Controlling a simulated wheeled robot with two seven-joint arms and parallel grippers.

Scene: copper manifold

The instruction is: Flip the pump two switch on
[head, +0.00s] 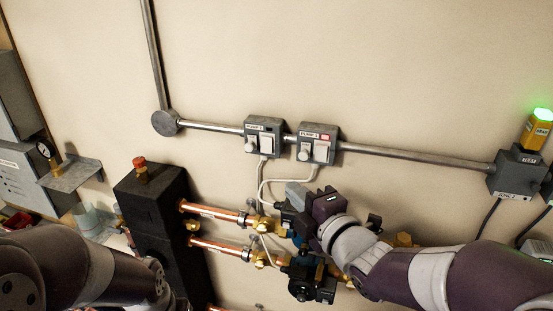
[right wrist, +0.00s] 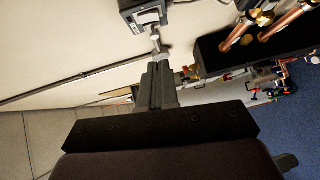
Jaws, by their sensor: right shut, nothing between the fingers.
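Two grey pump switch boxes sit side by side on the wall in the head view, a left box (head: 263,137) and a right box (head: 317,145). Each has a knob and a pale rocker plate. The right box shows a small red light; the left box's indicator is dark. The labels start with PUMP, but their numbers are too small to read surely. My right gripper (head: 292,190) is shut and empty, below the boxes and in front of the pipes. In the right wrist view its fingers (right wrist: 158,72) point toward a switch box (right wrist: 145,14). My left gripper is out of view.
A conduit (head: 415,157) runs along the wall to an alarm box (head: 517,174) with a green-lit beacon (head: 538,128). White cables (head: 262,190) hang below the switch boxes. Copper pipes (head: 215,212) and a black block (head: 150,205) lie lower left.

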